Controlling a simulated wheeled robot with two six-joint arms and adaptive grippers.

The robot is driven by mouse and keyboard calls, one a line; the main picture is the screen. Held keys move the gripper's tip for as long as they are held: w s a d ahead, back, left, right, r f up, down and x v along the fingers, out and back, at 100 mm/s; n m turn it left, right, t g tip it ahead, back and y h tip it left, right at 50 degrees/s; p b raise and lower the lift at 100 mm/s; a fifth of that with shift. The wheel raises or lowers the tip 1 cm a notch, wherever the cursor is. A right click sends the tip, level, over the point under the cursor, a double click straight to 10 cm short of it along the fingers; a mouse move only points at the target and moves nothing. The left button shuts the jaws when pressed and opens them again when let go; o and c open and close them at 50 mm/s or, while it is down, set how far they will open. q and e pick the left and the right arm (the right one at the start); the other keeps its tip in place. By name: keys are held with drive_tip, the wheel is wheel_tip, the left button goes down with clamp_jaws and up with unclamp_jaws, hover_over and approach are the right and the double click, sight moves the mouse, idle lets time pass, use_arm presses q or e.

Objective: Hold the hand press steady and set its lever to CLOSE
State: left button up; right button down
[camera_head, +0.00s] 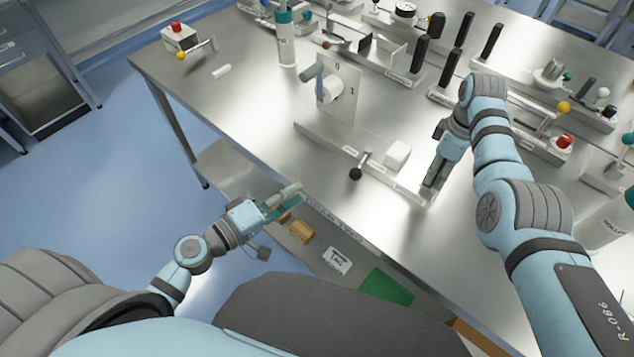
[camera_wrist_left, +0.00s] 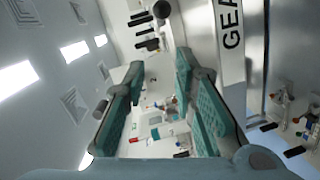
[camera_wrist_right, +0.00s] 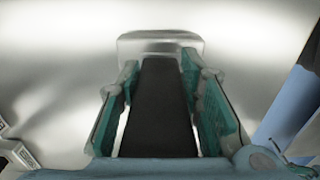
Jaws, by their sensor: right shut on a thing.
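My right gripper (camera_head: 432,188) is at the right end of a long metal fixture (camera_head: 322,142) near the table's front edge. In the right wrist view, its fingers (camera_wrist_right: 161,100) are shut on a black bar-shaped handle (camera_wrist_right: 158,110), with a silver block (camera_wrist_right: 160,42) behind it.
Behind the fixture stands a plate marked 0 and 1 (camera_head: 350,85) with a grey knob. Several black upright handles (camera_head: 420,52) and a white-and-teal bottle (camera_head: 286,40) stand farther back. A red-button box (camera_head: 178,38) is at the far left. The table's left middle is clear.

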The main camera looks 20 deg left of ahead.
sight(351, 177)
use_arm(q)
drive_tip(key=shift+o, duration=1.4)
drive_tip(key=m, duration=0.3)
drive_tip(key=d+f+m, duration=0.1)
drive_tip(key=m, duration=0.2)
drive_tip(key=d+f+m+h, duration=0.1)
drive_tip(key=m, duration=0.2)
drive_tip(key=shift+w+f, duration=0.25)
drive_tip(key=shift+w, duration=0.05)
drive_tip(key=w+d+m, duration=0.3)
drive_tip(key=w+d+m+h, duration=0.1)
drive_tip(key=w+d+m, duration=0.2)
drive_tip(key=w, duration=0.1)
drive_tip(key=w+d+m, duration=0.3)
drive_tip(key=shift+w+f+m, duration=0.15)
drive_tip(key=shift+f+m, duration=0.15)
drive_tip(key=shift+f, duration=0.1)
drive_tip(key=shift+a, duration=0.1)
drive_tip(key=shift+c, duration=0.5)
